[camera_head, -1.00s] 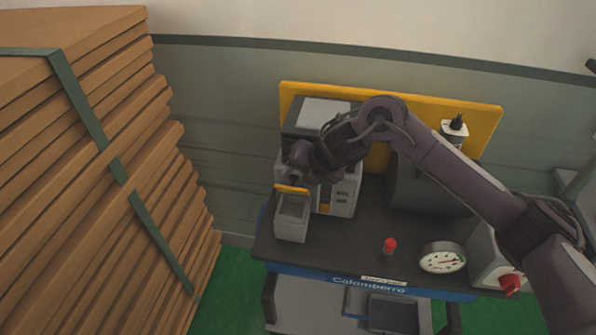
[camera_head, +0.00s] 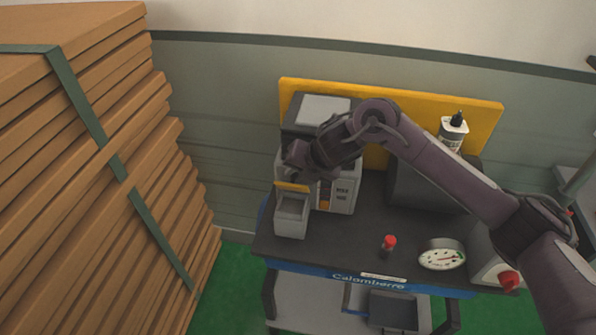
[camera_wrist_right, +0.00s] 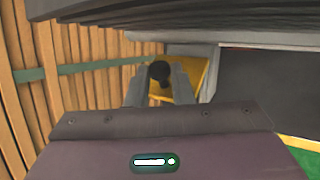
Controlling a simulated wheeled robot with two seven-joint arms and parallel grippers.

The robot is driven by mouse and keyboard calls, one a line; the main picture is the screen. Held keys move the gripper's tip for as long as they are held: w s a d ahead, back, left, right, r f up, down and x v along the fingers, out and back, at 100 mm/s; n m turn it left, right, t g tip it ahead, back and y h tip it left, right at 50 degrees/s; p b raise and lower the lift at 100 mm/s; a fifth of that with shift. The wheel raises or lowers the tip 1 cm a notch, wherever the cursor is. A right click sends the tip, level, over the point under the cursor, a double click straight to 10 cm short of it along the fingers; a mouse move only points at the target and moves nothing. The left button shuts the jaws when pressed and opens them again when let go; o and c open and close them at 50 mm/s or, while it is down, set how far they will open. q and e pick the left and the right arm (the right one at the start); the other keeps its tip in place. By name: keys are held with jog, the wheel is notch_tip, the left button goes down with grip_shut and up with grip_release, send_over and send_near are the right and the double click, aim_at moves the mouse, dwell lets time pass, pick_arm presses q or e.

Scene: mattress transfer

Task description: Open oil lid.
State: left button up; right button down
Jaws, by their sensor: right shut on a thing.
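My right gripper (camera_head: 297,176) is over the front left of a grey machine (camera_head: 343,190), just above a grey open-topped box (camera_head: 291,216) with a yellow strip (camera_head: 291,187) at its upper edge. In the right wrist view, its two grey fingers (camera_wrist_right: 160,82) are shut on a small dark round knob (camera_wrist_right: 160,72), with a yellow surface (camera_wrist_right: 190,80) behind it. I cannot tell whether this knob is the oil lid. The fingertips are mostly hidden in the head view. My left gripper is not in view.
The dark table (camera_head: 330,247) also holds a red-capped item (camera_head: 389,242), a round gauge (camera_head: 441,254), a black-topped bottle (camera_head: 453,132) and a box with a red knob (camera_head: 509,280). A tall stack of brown boards (camera_head: 100,180) stands at the left. A yellow panel (camera_head: 400,110) is behind.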

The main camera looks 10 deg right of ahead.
jog(key=shift+w+d+r+g+p, duration=0.15)
jog(key=shift+w+r+g+p, duration=0.2)
jog(key=shift+w+g+p, duration=0.35)
jog(key=shift+w+d+f+m+g+y, duration=0.2)
jog(key=shift+w+m+g+y, duration=0.2)
jog(key=shift+g, duration=0.2)
jog(key=c, duration=1.3)
grip_release()
jog(key=shift+s, duration=0.1)
jog(key=shift+o, duration=0.2)
